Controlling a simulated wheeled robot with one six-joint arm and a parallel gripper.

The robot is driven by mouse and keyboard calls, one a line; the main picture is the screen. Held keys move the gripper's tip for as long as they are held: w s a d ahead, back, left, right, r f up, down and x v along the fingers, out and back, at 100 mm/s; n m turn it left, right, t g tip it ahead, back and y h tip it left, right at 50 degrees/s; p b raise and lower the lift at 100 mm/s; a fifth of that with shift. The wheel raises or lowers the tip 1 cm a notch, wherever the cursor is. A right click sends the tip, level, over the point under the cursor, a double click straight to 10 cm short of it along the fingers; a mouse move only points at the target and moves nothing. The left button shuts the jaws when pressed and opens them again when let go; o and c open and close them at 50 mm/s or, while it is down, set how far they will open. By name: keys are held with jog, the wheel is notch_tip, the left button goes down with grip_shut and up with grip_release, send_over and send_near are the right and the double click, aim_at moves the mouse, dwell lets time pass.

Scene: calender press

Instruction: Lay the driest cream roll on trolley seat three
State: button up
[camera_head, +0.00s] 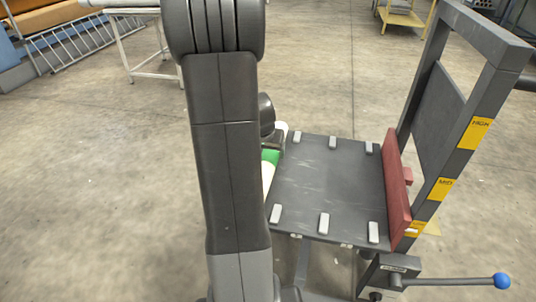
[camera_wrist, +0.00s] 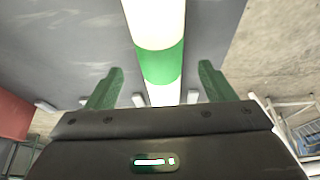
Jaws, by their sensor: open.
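A cream roll with a bright green band (camera_wrist: 160,65) runs down the middle of the wrist view. It appears to rest on the trolley's dark deck (camera_head: 330,185). It also shows in the head view (camera_head: 270,157), partly hidden by my arm. It lies in the slot farthest from the red pad, between two grey blocks. I cannot tell this slot's seat number. My gripper (camera_wrist: 158,82) is open, one green finger on each side of the roll, with gaps showing. Its fingers are hidden in the head view. No other cream roll is clearly visible.
A red pad (camera_head: 397,190) and a dark upright frame (camera_head: 435,100) with yellow labels stand at the deck's right. A lever with a blue knob (camera_head: 501,281) sticks out at lower right. A white-legged table (camera_head: 145,73) stands at upper left. Floor between is clear.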

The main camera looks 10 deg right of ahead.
aim_at(270, 158)
jog(key=p+v, duration=0.1)
jog(key=v, duration=0.4)
jog(key=shift+s+r, duration=0.15)
jog(key=shift+r, duration=0.2)
jog(key=b+x, duration=0.3)
jog(key=x, duration=0.9)
jog(key=shift+a+f+b, duration=0.1)
jog(key=shift+f+b, duration=0.1)
jog(key=shift+b, duration=0.2)
jog(key=shift+r+p, duration=0.75)
jog(key=shift+r, duration=0.75)
